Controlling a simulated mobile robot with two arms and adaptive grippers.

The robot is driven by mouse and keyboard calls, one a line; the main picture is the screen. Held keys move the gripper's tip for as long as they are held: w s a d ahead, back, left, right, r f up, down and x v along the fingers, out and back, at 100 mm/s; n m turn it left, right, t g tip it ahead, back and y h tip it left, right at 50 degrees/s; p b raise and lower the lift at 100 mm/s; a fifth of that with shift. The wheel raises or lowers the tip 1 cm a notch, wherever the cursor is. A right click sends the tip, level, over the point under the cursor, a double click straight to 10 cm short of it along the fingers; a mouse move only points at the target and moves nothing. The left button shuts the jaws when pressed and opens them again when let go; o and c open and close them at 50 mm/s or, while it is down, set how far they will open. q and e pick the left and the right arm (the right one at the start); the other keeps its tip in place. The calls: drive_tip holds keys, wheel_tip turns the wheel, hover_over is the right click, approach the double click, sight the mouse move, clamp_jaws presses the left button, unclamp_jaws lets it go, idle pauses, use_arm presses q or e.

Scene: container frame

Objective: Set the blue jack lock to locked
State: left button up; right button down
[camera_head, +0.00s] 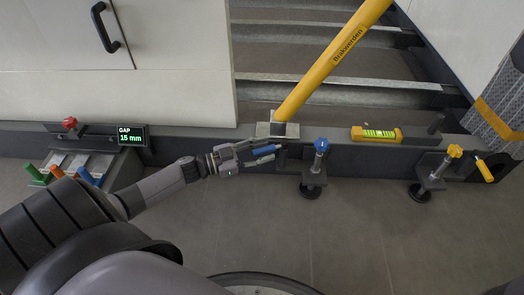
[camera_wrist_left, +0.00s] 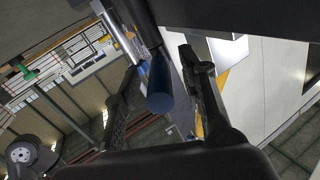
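The blue jack (camera_head: 313,172) has a blue knob (camera_head: 321,145) on top and stands at the foot of the frame, right of my left gripper. A blue lock lever (camera_head: 264,149) sticks out sideways to the left of this jack. My left gripper (camera_head: 258,155) is at the lever, with its fingers on either side of it. In the left wrist view the blue lever (camera_wrist_left: 159,92) lies between the two spread fingers (camera_wrist_left: 160,65), with a gap visible on the right side. Contact on the left side is unclear. My right gripper is not in view.
A yellow diagonal brace (camera_head: 330,62) rises from a bracket just above my gripper. A spirit level (camera_head: 378,134) lies on the ledge. A yellow-knobbed jack (camera_head: 437,173) with a yellow lever (camera_head: 484,171) is at right. A display (camera_head: 131,135) reads GAP 15 mm. Coloured handles (camera_head: 57,171) stand at left.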

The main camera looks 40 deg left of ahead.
use_arm(q)
drive_tip(key=shift+c, duration=0.2)
clamp_jaws()
idle(0.6)
